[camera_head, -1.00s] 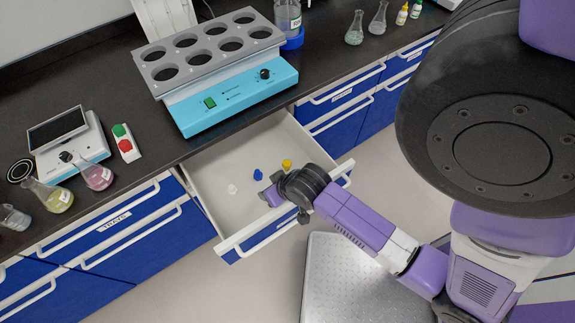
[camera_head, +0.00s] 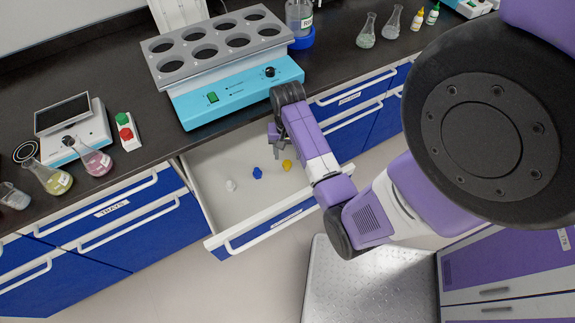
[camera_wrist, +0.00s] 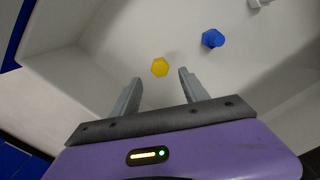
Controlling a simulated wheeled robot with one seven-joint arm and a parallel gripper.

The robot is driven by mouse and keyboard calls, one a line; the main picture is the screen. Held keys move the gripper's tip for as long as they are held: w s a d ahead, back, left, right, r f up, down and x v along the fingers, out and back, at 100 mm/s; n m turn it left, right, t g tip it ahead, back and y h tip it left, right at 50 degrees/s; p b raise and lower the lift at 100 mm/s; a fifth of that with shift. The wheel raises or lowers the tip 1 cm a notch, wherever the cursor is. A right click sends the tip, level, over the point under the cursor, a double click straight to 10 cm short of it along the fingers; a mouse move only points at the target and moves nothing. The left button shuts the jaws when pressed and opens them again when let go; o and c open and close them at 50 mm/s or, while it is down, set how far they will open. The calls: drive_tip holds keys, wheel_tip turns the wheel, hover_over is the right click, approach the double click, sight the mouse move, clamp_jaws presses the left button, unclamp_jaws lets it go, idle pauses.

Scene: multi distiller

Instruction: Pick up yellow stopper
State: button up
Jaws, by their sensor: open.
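The yellow stopper (camera_head: 287,165) lies in the open drawer (camera_head: 222,202), on the right of the small stoppers there. In the wrist view the yellow stopper (camera_wrist: 160,67) shows just beyond my fingertips, roughly centred between them. My gripper (camera_head: 276,143) is above the drawer, near its back right part. In the wrist view my gripper (camera_wrist: 161,76) is open, its two grey fingers apart with nothing between them. The stopper is apart from the fingers. How high the fingers are above it is hard to tell.
A blue stopper (camera_head: 257,173) and a white stopper (camera_head: 230,185) lie to the left of the yellow one. The drawer walls surround them. The blue heating block (camera_head: 236,92) stands on the counter behind the drawer.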

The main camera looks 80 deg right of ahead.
sight(287, 163)
drive_tip(key=shift+a+f, duration=0.15)
drive_tip(key=shift+f, duration=1.2)
drive_tip(key=shift+a+f, duration=0.1)
drive_tip(key=shift+f, duration=1.25)
clamp_jaws()
